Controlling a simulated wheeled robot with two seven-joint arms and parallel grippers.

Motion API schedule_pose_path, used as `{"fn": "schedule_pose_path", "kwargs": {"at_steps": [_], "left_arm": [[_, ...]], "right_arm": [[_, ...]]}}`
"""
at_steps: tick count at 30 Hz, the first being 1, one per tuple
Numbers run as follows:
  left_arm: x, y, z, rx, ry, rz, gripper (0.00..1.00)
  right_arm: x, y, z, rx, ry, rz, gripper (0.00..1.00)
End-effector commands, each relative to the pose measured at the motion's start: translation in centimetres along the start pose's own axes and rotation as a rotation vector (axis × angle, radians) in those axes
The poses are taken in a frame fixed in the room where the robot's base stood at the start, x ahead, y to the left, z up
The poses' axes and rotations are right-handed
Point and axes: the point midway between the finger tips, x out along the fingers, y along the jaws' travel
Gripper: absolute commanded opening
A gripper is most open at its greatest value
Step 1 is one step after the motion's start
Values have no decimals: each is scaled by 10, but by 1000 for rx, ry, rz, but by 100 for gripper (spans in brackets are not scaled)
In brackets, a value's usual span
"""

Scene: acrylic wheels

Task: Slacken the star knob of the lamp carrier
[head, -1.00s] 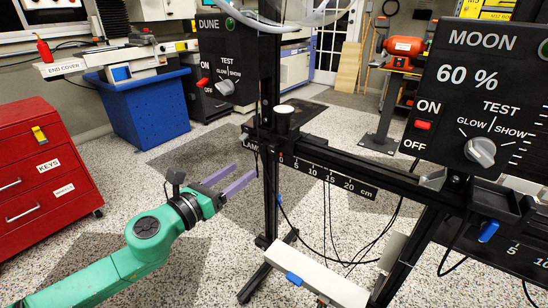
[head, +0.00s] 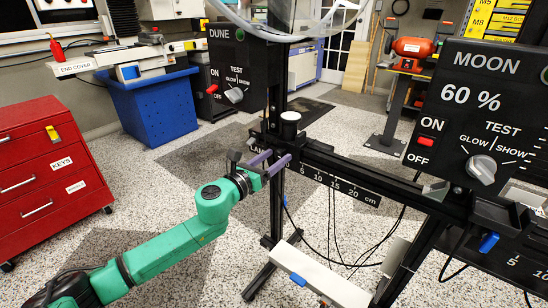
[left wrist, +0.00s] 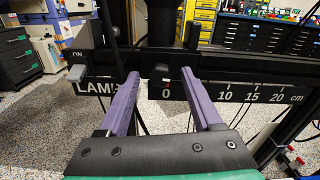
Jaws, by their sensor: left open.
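The lamp carrier (head: 290,127) is a black block with a white-topped post, on a black rail at the rail's left end. In the left wrist view its black body (left wrist: 160,28) stands above the rail, with a small red mark over the 0. A dark part (left wrist: 161,72) of it shows between my fingers; I cannot make out a star knob shape. My left gripper (head: 276,161) has purple fingers, open, pointing at the rail just below the carrier. The fingers (left wrist: 159,76) stand either side of the 0 mark, apparently holding nothing. My right gripper is not in view.
The centimetre scale (head: 340,187) runs right along the rail. The DUNE box (head: 234,75) hangs above left, the MOON box (head: 480,110) at right. Cables hang below the rail. A red drawer cabinet (head: 45,170) and blue bin (head: 155,105) stand at left.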

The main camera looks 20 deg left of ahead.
Motion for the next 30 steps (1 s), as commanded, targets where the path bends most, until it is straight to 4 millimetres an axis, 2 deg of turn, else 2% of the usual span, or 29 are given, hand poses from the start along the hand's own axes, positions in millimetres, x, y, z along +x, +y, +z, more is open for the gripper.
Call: {"fn": "schedule_pose_path", "kwargs": {"at_steps": [2,6,7,20,30], "left_arm": [[0,0,0,0,0,0,62],[0,0,0,0,0,0,9],[0,0,0,0,0,0,0],[0,0,1,-56,-1,1,0],[0,0,2,-288,-1,1,0]], "right_arm": [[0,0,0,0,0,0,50],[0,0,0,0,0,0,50],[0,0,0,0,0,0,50],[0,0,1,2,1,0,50],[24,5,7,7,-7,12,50]]}}
